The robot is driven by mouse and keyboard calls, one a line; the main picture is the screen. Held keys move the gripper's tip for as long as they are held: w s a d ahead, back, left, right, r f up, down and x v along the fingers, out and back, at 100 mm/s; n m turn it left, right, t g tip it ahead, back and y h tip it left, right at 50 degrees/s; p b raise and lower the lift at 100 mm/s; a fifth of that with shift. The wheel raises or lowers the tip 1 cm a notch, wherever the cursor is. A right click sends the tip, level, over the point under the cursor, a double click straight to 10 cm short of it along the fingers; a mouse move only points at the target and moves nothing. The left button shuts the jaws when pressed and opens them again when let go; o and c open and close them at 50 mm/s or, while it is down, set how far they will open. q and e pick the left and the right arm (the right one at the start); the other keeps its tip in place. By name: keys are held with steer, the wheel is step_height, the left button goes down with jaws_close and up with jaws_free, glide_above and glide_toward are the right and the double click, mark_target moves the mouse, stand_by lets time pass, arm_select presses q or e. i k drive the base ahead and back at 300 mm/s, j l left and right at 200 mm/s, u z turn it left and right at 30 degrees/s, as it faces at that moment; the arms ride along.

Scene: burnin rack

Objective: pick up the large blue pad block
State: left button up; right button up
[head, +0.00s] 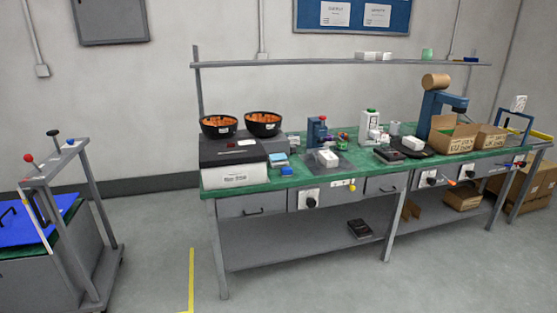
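No thing is clearly marked as the large blue pad block. A wide, flat blue slab (30,225) lies on the grey cart at the far left, with black handles on it, partly cut off by the picture edge. A small blue block (287,171) sits near the front edge of the green bench top, left of its middle. A light-blue flat pad or stack (278,159) lies just behind that block. Neither of my grippers shows in the head view.
The green-topped bench (230,189) carries two black bowls of orange parts (263,123), a blue press-like stand (430,105) and cardboard boxes (455,137). The grey cart frame (95,200) stands left. Open floor (155,250) lies between, with a yellow line (191,280).

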mark_target(285, 172)
steer(key=i+j+z, duration=0.1)
steer(key=z, duration=0.35)
steer(key=i+j+z, duration=0.15)
steer(key=i+z, duration=0.15)
steer(key=z, duration=0.15)
steer(key=i+j+z, duration=0.2)
steer(key=j, duration=0.2)
steer(key=i+j+z, duration=0.15)
steer(key=i+j, duration=0.15)
steer(key=j, duration=0.15)
steer(key=i+j, duration=0.35)
steer(key=j, duration=0.3)
steer(key=i+j, duration=0.35)
steer(key=j, duration=0.3)
steer(key=z, duration=0.05)
